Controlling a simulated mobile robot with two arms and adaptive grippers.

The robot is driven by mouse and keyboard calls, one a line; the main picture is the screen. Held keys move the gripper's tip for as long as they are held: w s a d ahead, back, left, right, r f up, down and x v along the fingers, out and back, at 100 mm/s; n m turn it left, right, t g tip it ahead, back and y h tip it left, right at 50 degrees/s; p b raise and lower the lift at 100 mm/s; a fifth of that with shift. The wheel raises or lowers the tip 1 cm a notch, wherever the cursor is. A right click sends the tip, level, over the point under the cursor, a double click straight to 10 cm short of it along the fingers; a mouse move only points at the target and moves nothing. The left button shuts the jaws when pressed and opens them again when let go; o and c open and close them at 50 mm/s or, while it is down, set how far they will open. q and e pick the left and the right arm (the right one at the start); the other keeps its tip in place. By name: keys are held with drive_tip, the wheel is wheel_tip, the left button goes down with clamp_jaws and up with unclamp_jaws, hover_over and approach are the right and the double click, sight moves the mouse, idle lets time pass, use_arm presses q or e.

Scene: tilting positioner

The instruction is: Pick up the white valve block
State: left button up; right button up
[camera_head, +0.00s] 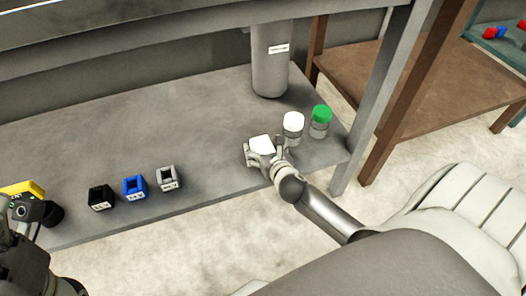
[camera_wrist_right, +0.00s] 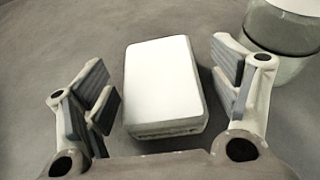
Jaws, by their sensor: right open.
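The white valve block (camera_head: 262,143) lies on the grey table, near its right part. In the right wrist view the block (camera_wrist_right: 163,85) shows as a white, rounded box with a flat top. My right gripper (camera_head: 265,151) is open, with one finger on each side of the block. In the right wrist view the fingers of the gripper (camera_wrist_right: 162,92) stand apart from the block, with a wider gap on the right near the front. Part of my left arm shows at the lower left in the head view; its fingers cannot be made out.
A white-lidded jar (camera_head: 293,128) stands close to the right gripper, with a green-lidded jar (camera_head: 320,122) beyond it. A grey cylinder (camera_head: 270,65) is behind. Black (camera_head: 101,198), blue (camera_head: 134,188) and grey (camera_head: 168,179) holders line the front left. The table (camera_head: 200,125) is clear between.

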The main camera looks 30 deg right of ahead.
drive_tip(key=shift+w+d+f, duration=0.1)
drive_tip(key=shift+w+f, duration=0.1)
drive_tip(key=shift+w, duration=0.25)
drive_tip(key=c, duration=1.6)
drive_tip(key=shift+r, duration=0.15)
drive_tip(key=shift+c, duration=0.5)
drive_tip(key=shift+r, duration=0.15)
